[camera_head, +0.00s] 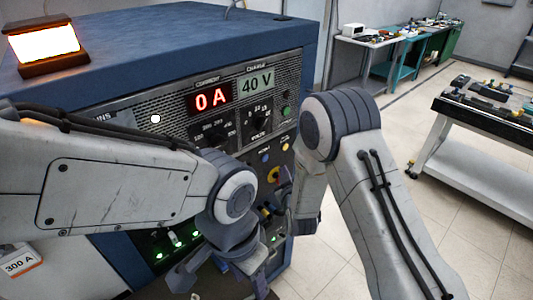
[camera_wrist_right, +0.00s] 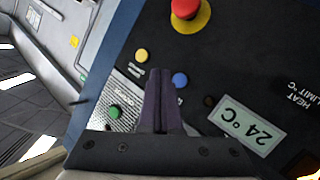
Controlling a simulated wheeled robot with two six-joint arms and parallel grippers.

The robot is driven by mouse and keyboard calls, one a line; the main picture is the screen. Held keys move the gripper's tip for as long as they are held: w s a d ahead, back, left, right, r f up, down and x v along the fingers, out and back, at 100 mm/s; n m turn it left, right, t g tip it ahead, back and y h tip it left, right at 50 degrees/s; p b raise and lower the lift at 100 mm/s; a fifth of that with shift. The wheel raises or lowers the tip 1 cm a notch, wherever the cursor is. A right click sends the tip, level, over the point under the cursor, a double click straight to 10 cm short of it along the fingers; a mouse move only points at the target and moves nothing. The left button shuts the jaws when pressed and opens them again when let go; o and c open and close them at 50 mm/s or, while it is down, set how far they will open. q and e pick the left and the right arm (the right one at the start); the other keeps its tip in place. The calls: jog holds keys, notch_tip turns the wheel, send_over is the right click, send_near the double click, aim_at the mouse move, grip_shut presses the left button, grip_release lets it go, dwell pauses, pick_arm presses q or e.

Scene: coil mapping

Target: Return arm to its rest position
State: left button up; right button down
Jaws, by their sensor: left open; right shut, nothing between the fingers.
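My left gripper (camera_head: 218,283) is low in the head view, in front of the lower part of the blue cabinet (camera_head: 170,45). Its two fingers are spread, with nothing seen between them. My right arm comes in from the lower right and bends at its elbow beside the cabinet's right side. My right gripper (camera_wrist_right: 163,75) shows in the right wrist view with its fingers together and empty. It is in front of the dark control panel (camera_wrist_right: 235,75); whether it touches the panel I cannot tell. In the head view its fingertips cannot be made out.
The panel carries a red button (camera_wrist_right: 186,8), a blue button (camera_wrist_right: 180,79) and a display (camera_wrist_right: 247,123) reading 24 °C.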

jog(key=shift+a, duration=0.1)
jog(key=s+a+r+g+b, duration=0.1)
jog(key=s+a+r+g, duration=0.15)
jog(key=s, duration=0.35)
jog(key=s+a+r+g+y, duration=0.1)
jog(key=s+g, duration=0.2)
jog(key=s, duration=0.2)
jog(key=s+a+r+g+b, duration=0.1)
jog(key=s+r+g, duration=0.15)
jog(key=s, duration=0.35)
jog(key=s+d+r+g+h, duration=0.1)
jog(key=s+d+g, duration=0.2)
jog(key=s, duration=0.7)
jog(key=s+d+r+g+h, duration=0.1)
jog(key=s+d+g, duration=0.3)
jog(key=s, duration=0.7)
jog(key=shift+d+r+h+b, duration=0.15)
jog(key=shift+d+h+b, duration=0.15)
jog(key=shift+d, duration=0.35)
